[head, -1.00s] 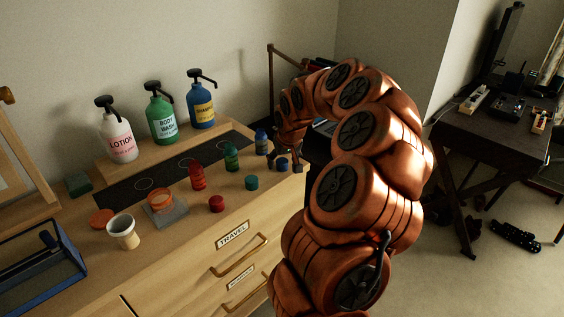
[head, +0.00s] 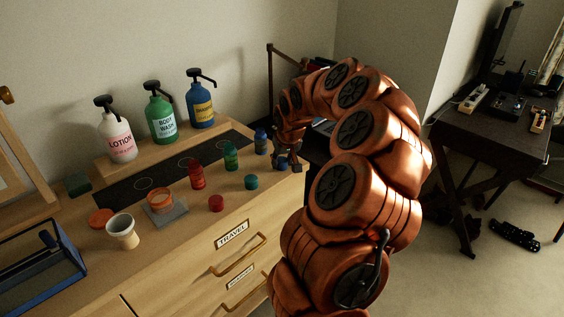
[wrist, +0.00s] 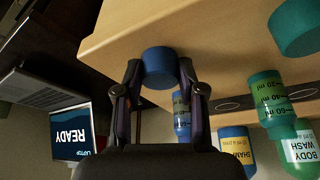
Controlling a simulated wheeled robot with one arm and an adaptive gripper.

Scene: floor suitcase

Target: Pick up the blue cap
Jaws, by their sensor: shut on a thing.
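The blue cap (wrist: 160,66) is between the two fingertips of my gripper (wrist: 160,78) in the wrist view, with a finger against each side. In the head view my gripper (head: 287,161) is at the right end of the dresser top, low over the surface, and hides most of the cap. My gripper is shut on the cap. I cannot tell whether the cap still touches the wood.
A small blue bottle (head: 261,142) stands just left of my gripper. A teal cap (head: 251,182), a green bottle (head: 231,157), a red bottle (head: 197,176) and a red cap (head: 216,203) are farther left. Large pump bottles (head: 201,106) stand behind. The dresser's right edge is close.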

